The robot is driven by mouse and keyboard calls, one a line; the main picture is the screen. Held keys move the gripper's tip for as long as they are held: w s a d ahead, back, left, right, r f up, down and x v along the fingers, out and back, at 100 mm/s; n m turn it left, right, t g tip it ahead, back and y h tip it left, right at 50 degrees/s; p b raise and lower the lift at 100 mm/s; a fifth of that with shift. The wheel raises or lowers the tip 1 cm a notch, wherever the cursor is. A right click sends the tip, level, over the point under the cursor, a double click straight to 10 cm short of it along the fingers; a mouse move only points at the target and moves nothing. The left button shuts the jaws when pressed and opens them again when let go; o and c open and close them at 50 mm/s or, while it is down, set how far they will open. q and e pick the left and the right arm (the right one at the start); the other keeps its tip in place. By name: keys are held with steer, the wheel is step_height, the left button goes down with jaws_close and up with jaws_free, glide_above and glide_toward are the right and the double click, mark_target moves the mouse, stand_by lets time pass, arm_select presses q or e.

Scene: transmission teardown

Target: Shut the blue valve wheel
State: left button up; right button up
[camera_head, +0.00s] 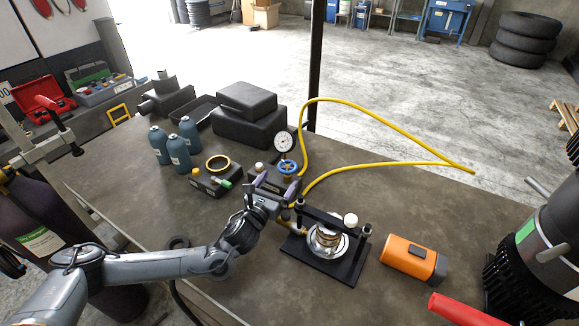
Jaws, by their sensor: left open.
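The blue valve wheel (287,167) sits on top of a small dark box (262,178) near the middle of the table. A round white pressure gauge (283,142) stands just behind it. My left gripper (272,190) is open, just in front of the wheel and a little lower in the picture. Its purple-tipped fingers point toward the wheel and cover part of the dark box. I cannot tell whether a finger touches the box. My right gripper is not in view.
Yellow hoses (385,118) loop from the valve to the right. A black press frame (318,262) with a metal part stands in front, beside an orange box (413,260). Teal bottles (179,153) and black cases (250,129) stand behind left. The table's right middle is mostly clear.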

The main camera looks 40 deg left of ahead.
mark_target(290, 165)
arm_select(q)
steer(key=x, duration=0.9)
steer(key=c, duration=1)
steer(key=shift+o, duration=0.2)
